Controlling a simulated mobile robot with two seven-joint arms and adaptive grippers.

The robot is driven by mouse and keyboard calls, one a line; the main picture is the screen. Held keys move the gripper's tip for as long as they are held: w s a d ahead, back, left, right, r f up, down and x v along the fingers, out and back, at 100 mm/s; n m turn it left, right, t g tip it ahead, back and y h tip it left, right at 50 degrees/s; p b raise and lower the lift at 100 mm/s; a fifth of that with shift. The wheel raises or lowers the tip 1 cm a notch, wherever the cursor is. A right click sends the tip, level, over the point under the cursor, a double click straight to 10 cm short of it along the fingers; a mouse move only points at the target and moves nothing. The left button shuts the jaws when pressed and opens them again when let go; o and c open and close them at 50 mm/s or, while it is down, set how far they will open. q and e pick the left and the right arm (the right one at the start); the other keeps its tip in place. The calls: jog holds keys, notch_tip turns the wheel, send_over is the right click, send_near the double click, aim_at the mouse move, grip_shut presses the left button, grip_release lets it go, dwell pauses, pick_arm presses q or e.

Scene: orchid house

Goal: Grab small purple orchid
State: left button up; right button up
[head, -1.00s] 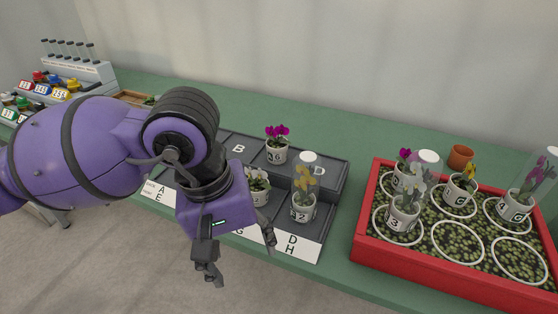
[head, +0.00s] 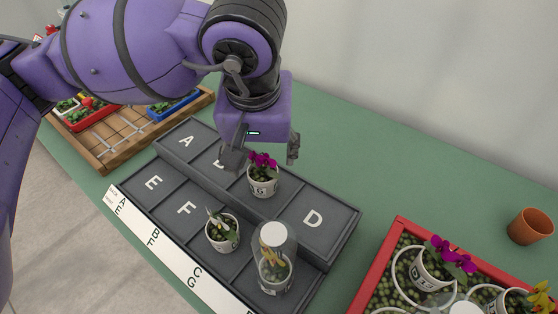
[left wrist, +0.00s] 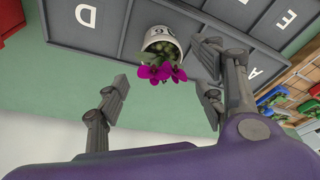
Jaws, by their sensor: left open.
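A small purple orchid in a white numbered pot (head: 263,185) stands upright on the back row of the dark lettered stand (head: 335,212), between B and D. My left gripper (head: 262,155) is open, right over it, with its fingers on either side of the magenta flowers and apart from the pot. In the left wrist view the orchid's flowers (left wrist: 160,73) show between and just beyond the open fingers (left wrist: 160,90). Another purple orchid (head: 440,262) stands in the red-rimmed tray (head: 372,270) at the right. My right gripper is not in view.
On the stand's front row are a white orchid (head: 222,232) and a yellow orchid under a clear cover (head: 274,262). An empty terracotta pot (head: 530,227) stands at the right. A wooden tray (head: 110,150) is at the left. The green table behind the stand is clear.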

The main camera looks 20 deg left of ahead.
aim_at(264, 175)
pick_arm(q)
jog(key=x, duration=0.5)
jog(key=s+x, duration=0.1)
jog(key=x, duration=0.1)
jog(key=shift+w+f, duration=0.15)
jog(key=shift+f, duration=0.25)
jog(key=shift+c, duration=0.5)
jog(key=c, duration=1.3)
jog(key=shift+o, duration=0.2)
